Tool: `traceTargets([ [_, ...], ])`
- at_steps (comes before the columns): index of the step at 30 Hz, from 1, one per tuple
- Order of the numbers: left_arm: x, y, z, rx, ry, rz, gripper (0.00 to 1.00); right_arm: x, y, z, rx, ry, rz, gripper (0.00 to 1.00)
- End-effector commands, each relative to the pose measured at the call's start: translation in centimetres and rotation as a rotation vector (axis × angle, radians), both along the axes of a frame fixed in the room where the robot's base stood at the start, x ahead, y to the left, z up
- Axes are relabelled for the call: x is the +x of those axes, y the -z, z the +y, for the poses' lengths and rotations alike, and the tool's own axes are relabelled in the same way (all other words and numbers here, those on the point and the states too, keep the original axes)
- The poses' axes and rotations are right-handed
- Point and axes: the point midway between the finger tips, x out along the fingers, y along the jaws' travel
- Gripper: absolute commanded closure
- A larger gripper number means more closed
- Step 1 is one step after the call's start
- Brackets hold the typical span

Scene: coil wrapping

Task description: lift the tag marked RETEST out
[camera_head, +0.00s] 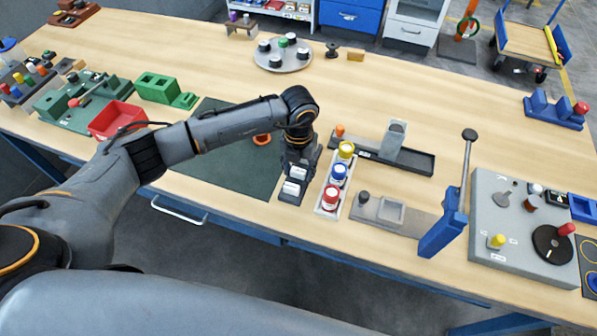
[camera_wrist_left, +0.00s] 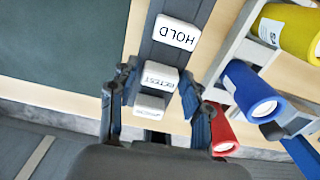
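The white RETEST tag (camera_wrist_left: 158,78) stands in a dark holder, the middle one of three tags in the left wrist view. The HOLD tag (camera_wrist_left: 177,33) is above it in that view, and a third tag (camera_wrist_left: 149,104) with unclear lettering is below. My left gripper (camera_wrist_left: 158,82) is open, its two fingers on either side of the RETEST tag with a narrow gap visible. In the head view my left gripper (camera_head: 298,160) points down over the dark holder (camera_head: 290,198); two white tags show there, their lettering too small to read. My right gripper is in neither view.
A rack with yellow (camera_head: 346,149), blue (camera_head: 339,173) and red (camera_head: 331,198) spools stands close on the right. A dark green mat (camera_head: 225,150) lies left. A blue-based lever (camera_head: 443,225) and a grey panel (camera_head: 520,230) are farther right.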

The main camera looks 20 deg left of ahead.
Motion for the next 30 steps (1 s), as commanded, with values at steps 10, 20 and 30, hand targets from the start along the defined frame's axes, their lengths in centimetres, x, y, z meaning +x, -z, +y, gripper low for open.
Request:
traceTargets([
  [10, 0.0, 0.0, 0.0, 0.0, 0.0, 0.0, 0.82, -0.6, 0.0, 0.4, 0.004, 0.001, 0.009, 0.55],
  [20, 0.1, -1.5, 0.0, -0.001, 0.0, -0.003, 0.82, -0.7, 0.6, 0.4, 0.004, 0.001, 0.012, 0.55],
  [30, -3.6, -7.6, -1.8, -0.002, 0.007, -0.008, 0.82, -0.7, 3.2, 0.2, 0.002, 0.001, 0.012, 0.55],
])
